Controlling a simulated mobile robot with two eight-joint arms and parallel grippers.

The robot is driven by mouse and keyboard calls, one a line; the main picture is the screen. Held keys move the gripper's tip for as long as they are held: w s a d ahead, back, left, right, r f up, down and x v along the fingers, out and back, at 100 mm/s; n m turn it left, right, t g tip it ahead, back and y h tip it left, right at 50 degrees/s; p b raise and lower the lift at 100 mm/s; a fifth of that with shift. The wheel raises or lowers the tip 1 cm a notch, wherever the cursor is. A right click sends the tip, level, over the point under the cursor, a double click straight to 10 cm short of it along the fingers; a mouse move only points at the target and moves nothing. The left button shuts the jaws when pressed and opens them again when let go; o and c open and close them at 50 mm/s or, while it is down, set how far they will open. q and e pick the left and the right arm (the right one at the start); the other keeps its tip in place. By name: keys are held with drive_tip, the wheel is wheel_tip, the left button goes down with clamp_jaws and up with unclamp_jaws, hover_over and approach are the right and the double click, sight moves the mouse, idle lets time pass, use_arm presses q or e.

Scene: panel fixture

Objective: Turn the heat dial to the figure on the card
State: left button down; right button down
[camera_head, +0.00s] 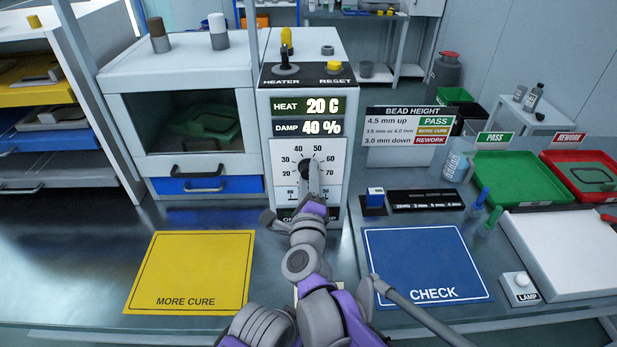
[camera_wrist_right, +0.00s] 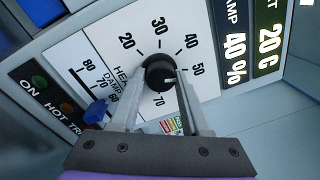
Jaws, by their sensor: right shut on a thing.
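The black heat dial (camera_wrist_right: 158,73) sits on a white scale panel (camera_head: 328,160) on the front of the heater unit. In the wrist view its pale pointer mark faces right, toward the lower side of the 50; the 60 is hidden by a finger. My right gripper (camera_wrist_right: 160,80) is shut on the dial, one finger on each side. In the head view my right gripper (camera_head: 312,178) covers part of the scale. The heat display (camera_head: 309,106) reads 20 C. A card with a heat figure cannot be made out. My left gripper is not in view.
A DAMP display (camera_head: 308,127) reads 40 %. A blue slider knob (camera_wrist_right: 95,111) is close to my gripper's left finger. A BEAD HEIGHT sign (camera_head: 418,126) stands to the right. Yellow (camera_head: 190,270) and blue (camera_head: 425,262) mats lie clear in front.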

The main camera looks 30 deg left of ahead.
drive_tip(key=shift+r+m, duration=0.1)
drive_tip(key=shift+m, duration=0.4)
drive_tip(key=c, duration=0.5)
unclamp_jaws()
drive_tip(key=shift+c, duration=0.2)
drive_tip(key=shift+o, duration=0.9)
drive_tip(key=shift+w+a, duration=0.1)
